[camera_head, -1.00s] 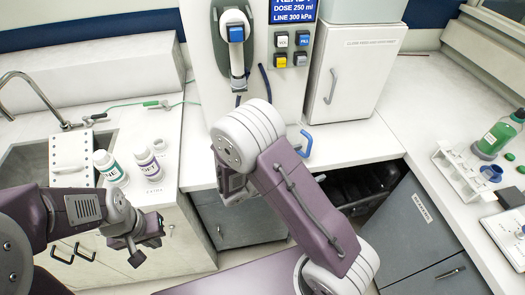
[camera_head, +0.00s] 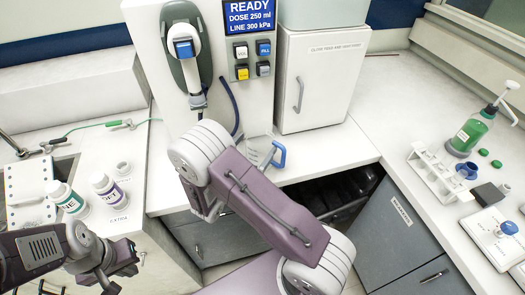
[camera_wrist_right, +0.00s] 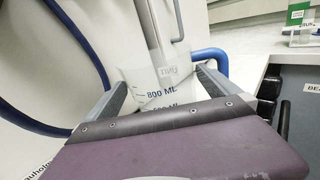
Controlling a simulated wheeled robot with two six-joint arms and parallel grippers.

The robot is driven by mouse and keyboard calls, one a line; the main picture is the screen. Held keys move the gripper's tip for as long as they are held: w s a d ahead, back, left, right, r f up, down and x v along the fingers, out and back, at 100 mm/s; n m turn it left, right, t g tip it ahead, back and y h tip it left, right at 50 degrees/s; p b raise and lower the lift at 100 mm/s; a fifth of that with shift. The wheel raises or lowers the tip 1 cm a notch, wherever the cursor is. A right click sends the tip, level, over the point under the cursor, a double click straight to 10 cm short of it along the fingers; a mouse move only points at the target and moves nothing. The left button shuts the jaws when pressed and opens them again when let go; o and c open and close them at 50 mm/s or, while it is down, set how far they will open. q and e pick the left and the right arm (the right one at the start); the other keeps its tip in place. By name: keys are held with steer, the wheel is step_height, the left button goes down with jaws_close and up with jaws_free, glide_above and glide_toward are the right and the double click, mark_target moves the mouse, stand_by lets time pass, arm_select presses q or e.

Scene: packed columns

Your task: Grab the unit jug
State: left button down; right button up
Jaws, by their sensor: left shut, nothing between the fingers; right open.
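The unit jug (camera_head: 257,150) is a clear jug with a blue handle. It stands on the white counter in front of the dispenser, partly hidden behind my right arm in the head view. In the right wrist view the jug (camera_wrist_right: 158,78) shows blue volume marks and lies ahead, between the fingers of my right gripper (camera_wrist_right: 163,88). That gripper is open; whether it touches the jug cannot be told. The blue handle (camera_wrist_right: 210,56) is beside the right finger. My left gripper (camera_head: 122,270) is shut and empty, low at the left, away from the jug.
A dispenser panel (camera_head: 222,95) with a hose and buttons stands behind the jug. A white cabinet (camera_head: 320,85) is to its right. Two labelled bottles (camera_head: 105,187) stand left by the sink. A rack (camera_head: 435,172) and a green pump bottle (camera_head: 468,134) are on the right counter.

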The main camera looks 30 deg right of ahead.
mark_target(266, 128)
steer(key=p+x, duration=0.1)
steer(key=x, duration=0.3)
steer(key=shift+w+d+f, duration=0.1)
steer(key=shift+w, duration=0.05)
steer(key=shift+w+d, duration=0.3)
steer(key=shift+d, duration=0.15)
steer(key=shift+d+f, duration=0.1)
steer(key=c, duration=1.1)
steer(key=shift+w+r, duration=0.1)
steer(key=shift+r, duration=0.55)
step_height(266, 128, up, 3)
steer(key=shift+r, duration=0.15)
steer(key=s+d+r+p, duration=0.1)
steer(key=s+r+p, duration=0.1)
steer(key=s+p, duration=0.1)
steer(key=s+d+r+p, duration=0.2)
steer(key=s+p, duration=0.2)
steer(key=p, duration=0.1)
steer(key=s+d+r+p, duration=0.1)
steer(key=s+r+p, duration=0.1)
steer(key=p, duration=0.3)
steer(key=shift+s+d+r, duration=0.15)
steer(key=shift+s, duration=0.3)
steer(key=shift+s+d+r, duration=0.1)
steer(key=shift+s+d, duration=0.05)
steer(key=shift+s, duration=0.3)
